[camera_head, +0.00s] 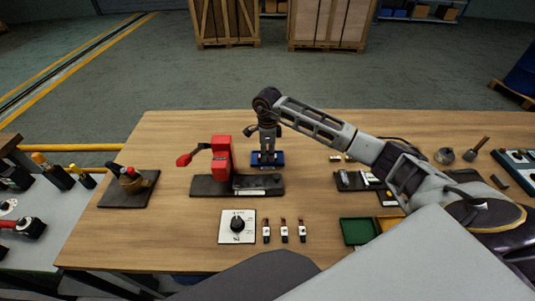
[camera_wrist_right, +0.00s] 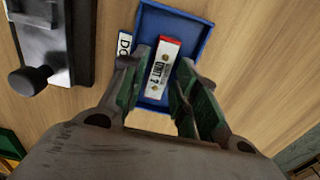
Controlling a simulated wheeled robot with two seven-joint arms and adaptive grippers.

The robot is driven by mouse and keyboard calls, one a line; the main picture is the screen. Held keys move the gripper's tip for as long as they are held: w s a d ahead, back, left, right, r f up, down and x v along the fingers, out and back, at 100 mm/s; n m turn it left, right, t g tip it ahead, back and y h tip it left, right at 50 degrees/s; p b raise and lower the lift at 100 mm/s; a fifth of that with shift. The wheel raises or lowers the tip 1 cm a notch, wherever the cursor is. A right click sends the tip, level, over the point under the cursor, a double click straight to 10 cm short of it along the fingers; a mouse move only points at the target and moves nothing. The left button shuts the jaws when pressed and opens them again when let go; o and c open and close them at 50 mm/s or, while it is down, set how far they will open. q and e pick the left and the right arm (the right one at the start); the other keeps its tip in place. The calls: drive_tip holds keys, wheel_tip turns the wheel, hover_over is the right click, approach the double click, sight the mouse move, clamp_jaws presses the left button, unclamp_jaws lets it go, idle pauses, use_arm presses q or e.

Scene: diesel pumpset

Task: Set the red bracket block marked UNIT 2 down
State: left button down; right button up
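The block marked UNIT 2 (camera_wrist_right: 162,70) shows a white label and a red end in the right wrist view. It appears over the floor of a blue tray (camera_wrist_right: 202,35); whether it touches the floor is hard to tell. My right gripper (camera_wrist_right: 162,62) has a finger on each side of the block, with narrow gaps showing, so it looks open around it. In the head view my right gripper (camera_head: 266,143) points down over the blue tray (camera_head: 281,160), and the block is hidden or too small to make out. My left gripper is not in view.
A dark base with a red machine (camera_head: 222,157) stands just left of the tray. A white dial plate (camera_head: 237,227) and several small tagged parts lie in front. A green bin (camera_head: 358,231) is at front right. Bare wood surrounds the tray's far side.

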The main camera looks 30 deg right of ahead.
wheel_tip(320, 180, up, 11)
drive_tip(key=b, duration=0.1)
drive_tip(key=shift+r, duration=0.15)
idle(0.4)
idle(0.7)
